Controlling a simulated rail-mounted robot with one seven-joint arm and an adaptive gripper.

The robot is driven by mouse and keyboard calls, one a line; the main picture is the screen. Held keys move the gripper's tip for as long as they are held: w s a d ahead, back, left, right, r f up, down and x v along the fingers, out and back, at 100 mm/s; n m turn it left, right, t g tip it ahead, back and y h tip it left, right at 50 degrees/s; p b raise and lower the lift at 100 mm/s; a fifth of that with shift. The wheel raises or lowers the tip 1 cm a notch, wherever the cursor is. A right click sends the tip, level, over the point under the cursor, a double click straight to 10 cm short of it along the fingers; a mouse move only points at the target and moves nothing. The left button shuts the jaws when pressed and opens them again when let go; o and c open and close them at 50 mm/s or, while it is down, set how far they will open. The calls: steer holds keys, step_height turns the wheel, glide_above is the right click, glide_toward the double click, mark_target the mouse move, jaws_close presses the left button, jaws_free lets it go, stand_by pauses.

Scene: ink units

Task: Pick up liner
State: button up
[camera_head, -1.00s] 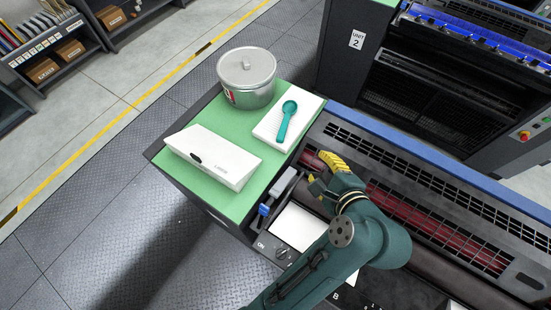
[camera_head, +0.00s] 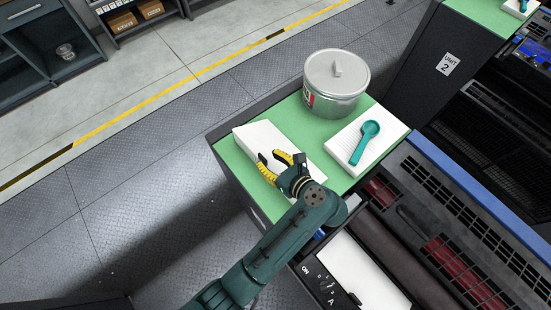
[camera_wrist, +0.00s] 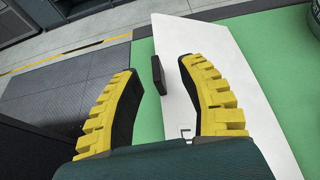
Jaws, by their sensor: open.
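The liner appears as a long white box (camera_head: 272,137) on the green top at the left, partly hidden behind my gripper in the head view. In the wrist view the white box (camera_wrist: 238,85) lies slanted, with a black tab (camera_wrist: 158,75) on its left side and a letter L near my gripper's base. My gripper (camera_head: 281,158) is open, with yellow ribbed fingers, over the box. In the wrist view the tab shows between the open fingers (camera_wrist: 160,70); neither finger visibly touches it, and the height gap is unclear.
A lidded metal can (camera_head: 335,85) stands behind on the green top (camera_head: 232,163). A teal scoop (camera_head: 364,143) lies on a white pad (camera_head: 345,137) to the right. The printing unit with its grille (camera_head: 440,190) is at the right. Open floor lies left.

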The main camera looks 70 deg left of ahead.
mark_target(263, 159)
steer(key=x, duration=0.3)
steer(key=shift+s+f, duration=0.1)
steer(key=shift+s, duration=0.25)
steer(key=shift+a+f, duration=0.15)
steer(key=shift+a, duration=0.35)
steer(key=shift+c, duration=0.4)
jaws_close()
